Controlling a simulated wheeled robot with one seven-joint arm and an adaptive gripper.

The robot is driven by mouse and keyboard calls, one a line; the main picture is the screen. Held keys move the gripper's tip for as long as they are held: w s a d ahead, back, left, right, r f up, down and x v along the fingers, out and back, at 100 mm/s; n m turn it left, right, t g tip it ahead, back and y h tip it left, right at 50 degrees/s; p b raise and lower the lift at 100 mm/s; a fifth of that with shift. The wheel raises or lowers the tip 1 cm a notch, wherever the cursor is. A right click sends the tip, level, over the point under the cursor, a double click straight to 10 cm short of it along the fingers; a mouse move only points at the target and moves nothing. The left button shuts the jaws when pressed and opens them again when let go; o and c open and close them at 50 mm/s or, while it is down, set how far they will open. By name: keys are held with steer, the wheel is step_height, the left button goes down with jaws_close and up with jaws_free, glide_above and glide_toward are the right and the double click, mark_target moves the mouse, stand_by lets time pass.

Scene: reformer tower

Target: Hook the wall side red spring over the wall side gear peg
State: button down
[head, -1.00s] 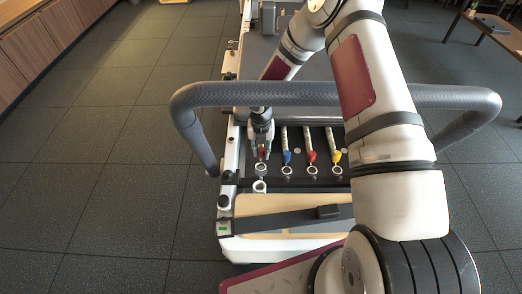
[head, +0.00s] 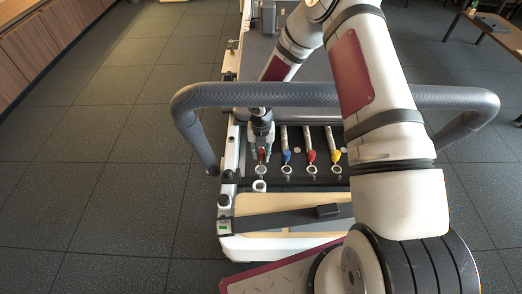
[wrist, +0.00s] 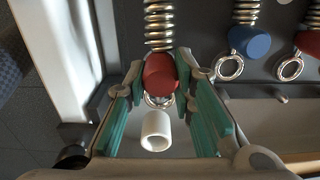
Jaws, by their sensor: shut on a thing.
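The wall side red spring ends in a red knob (head: 262,154) at the far left of the spring row. In the wrist view its coil (wrist: 159,24) runs down to the red knob (wrist: 160,73), with a metal ring (wrist: 160,101) below. My gripper (head: 261,151) is shut on the red knob; in the wrist view its teal-padded fingers (wrist: 161,75) flank it. The white gear peg (wrist: 155,131) stands just below the ring in the wrist view, and in the head view (head: 259,186). The ring appears beside the peg, not around it; their height difference is unclear.
Springs with blue (head: 287,157), red (head: 311,156) and yellow (head: 336,156) ends lie to the right. A thick grey padded bar (head: 330,94) arches over the frame, close to my arm. A pale wooden board (head: 285,205) lies in front of the pegs.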

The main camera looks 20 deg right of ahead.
steer(key=shift+s+a, duration=0.2)
steer(key=shift+s, duration=0.35)
steer(key=shift+s+a, duration=0.2)
steer(key=shift+s, duration=0.35)
steer(key=shift+f, duration=0.45)
steer(key=shift+f+b, duration=0.45)
steer(key=shift+f, duration=0.1)
stand_by(0.3)
steer(key=shift+w+f, duration=0.15)
steer(key=shift+f, duration=0.3)
steer(key=shift+f+b, duration=0.3)
steer(key=shift+f, duration=0.05)
